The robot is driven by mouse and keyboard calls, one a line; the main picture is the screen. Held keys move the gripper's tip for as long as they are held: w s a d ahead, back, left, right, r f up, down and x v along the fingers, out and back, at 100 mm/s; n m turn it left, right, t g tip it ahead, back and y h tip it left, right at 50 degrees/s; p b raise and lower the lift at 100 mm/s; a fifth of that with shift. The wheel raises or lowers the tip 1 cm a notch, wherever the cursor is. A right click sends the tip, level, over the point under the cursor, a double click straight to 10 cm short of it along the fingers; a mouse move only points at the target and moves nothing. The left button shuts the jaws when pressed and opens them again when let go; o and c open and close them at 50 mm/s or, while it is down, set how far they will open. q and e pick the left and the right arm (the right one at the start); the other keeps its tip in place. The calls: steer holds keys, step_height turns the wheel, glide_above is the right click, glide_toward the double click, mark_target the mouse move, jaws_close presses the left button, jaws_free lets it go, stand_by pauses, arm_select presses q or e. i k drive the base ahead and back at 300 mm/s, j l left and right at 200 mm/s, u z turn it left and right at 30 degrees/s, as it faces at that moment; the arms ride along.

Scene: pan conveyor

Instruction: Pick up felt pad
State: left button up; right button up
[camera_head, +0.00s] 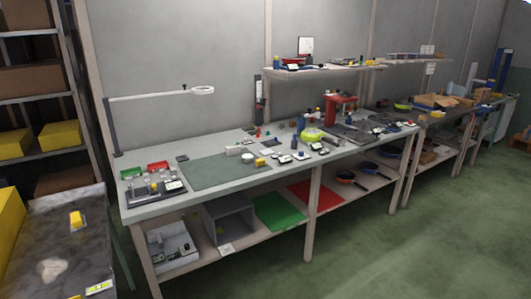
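I cannot pick out the felt pad with certainty at this size. A flat grey-green mat (210,175) lies on the workbench, with small white items at its right end. Flat green (278,211) and red (316,193) sheets lie on the bench's lower shelf. Neither of my grippers is in view.
The long workbench (150,211) runs along the wall with many small items on it. A grey open box (230,220) and pans (345,176) sit below. A dark table (60,240) is at left. Green floor is clear in front.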

mark_target(261, 163)
steer(key=i+j+z, duration=0.2)
steer(key=i, duration=0.3)
steer(key=i+j+z, duration=0.15)
steer(key=i, duration=0.35)
steer(key=j, duration=0.1)
